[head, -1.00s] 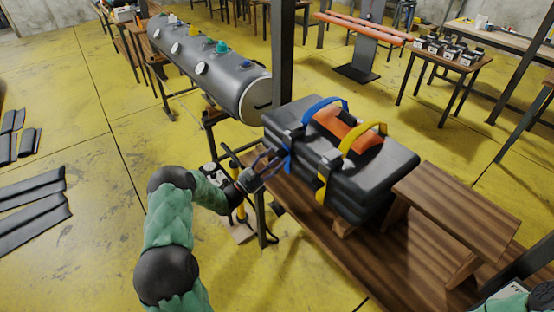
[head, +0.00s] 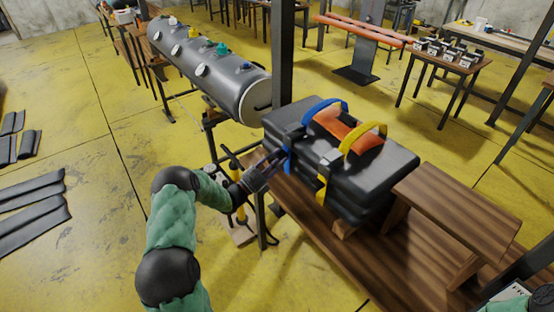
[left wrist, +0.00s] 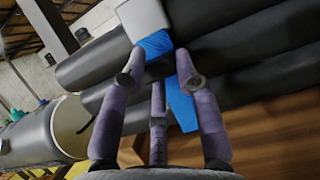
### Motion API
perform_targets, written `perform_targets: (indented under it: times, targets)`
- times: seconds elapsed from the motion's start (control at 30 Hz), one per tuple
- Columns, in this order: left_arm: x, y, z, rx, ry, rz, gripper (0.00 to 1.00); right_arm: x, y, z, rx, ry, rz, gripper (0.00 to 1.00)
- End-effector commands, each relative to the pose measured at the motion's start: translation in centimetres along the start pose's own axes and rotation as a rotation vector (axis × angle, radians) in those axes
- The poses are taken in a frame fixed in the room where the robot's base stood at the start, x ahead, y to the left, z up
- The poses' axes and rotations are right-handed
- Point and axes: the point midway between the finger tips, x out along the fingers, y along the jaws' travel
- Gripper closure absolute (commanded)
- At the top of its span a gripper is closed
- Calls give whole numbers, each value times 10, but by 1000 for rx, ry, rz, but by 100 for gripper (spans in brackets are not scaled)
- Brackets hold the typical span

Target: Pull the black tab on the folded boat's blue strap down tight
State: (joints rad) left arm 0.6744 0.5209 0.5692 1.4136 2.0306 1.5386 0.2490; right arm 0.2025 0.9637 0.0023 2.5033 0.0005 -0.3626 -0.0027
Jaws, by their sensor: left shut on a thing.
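The folded boat (head: 390,165) is a dark grey bundle lying on a wooden bench. A blue strap (head: 324,102) with a handle arches over its left part, and its tail hangs down the near side. In the left wrist view the blue strap (left wrist: 182,106) runs down from a light grey buckle (left wrist: 143,18). My left gripper (head: 281,158) is at the near left side of the boat, shut on the strap's tail. In the left wrist view its fingers (left wrist: 160,90) flank the tail. I cannot make out the black tab; the fingers probably hide it. My right gripper is out of view.
A yellow strap (head: 364,138) and an orange piece (head: 342,127) are also on the boat. A wooden bench top (head: 458,205) stands to the right. A dark post (head: 283,60) rises behind, beside a grey tube (head: 205,65).

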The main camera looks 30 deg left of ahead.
Motion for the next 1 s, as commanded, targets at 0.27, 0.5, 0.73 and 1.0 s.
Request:
perform_targets:
  times: [0.27, 0.5, 0.73, 1.0]
  targets:
    - [-22, 2, -51, -1, 2, 6, 100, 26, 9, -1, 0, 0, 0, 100]
    - [-30, 2, -71, 2, 3, 7, 100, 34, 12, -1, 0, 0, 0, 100]
    - [-30, 2, -70, 2, 3, 8, 66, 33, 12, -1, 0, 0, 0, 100]
    - [-30, 1, -69, 1, 2, 5, 41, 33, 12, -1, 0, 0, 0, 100]
